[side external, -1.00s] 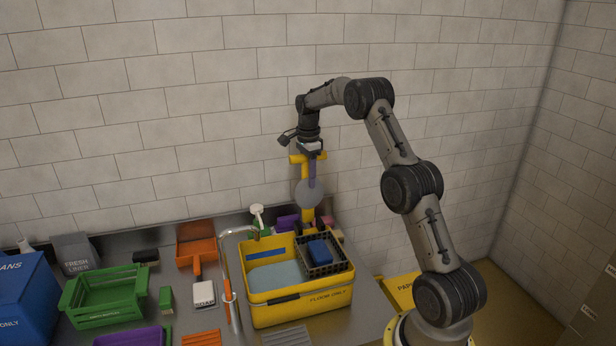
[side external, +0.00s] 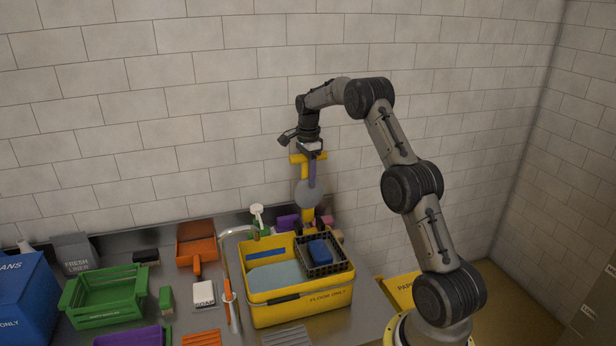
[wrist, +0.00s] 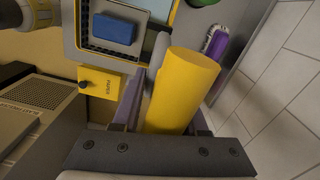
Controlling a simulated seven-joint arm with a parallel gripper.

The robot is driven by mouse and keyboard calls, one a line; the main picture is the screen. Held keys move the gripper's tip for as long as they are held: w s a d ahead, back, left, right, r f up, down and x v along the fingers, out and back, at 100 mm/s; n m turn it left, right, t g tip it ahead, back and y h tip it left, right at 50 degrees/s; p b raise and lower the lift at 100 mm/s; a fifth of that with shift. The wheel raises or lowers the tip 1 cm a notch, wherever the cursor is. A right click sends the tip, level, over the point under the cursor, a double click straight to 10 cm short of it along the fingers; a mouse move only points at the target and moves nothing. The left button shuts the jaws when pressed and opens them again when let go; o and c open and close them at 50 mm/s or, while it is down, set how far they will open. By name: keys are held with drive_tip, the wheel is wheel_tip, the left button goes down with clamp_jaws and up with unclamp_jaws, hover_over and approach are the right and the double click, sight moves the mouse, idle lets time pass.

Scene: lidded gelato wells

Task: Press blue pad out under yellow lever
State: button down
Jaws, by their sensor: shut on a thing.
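The blue pad (side external: 319,250) lies in a black slotted basket (side external: 337,268) at the right end of the yellow bucket (side external: 300,294). The pad also shows in the wrist view (wrist: 113,28), with nothing on top of it. The yellow lever (side external: 297,158) stands upright behind the bucket, well above the pad, with a grey disc (side external: 306,194) partway down. My gripper (side external: 311,160) is at the lever's top, shut on it. In the wrist view the lever's yellow bar (wrist: 183,88) sits between the fingers. The lever's lower joint is partly hidden.
Pale blue water (side external: 275,277) fills the bucket's left part. A green crate (side external: 105,297), an orange dustpan (side external: 196,243) and a soap box (side external: 204,294) are farther left. A tiled wall rises behind.

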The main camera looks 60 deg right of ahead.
drive_tip(key=shift+w+r, duration=0.15)
drive_tip(key=shift+r, duration=0.05)
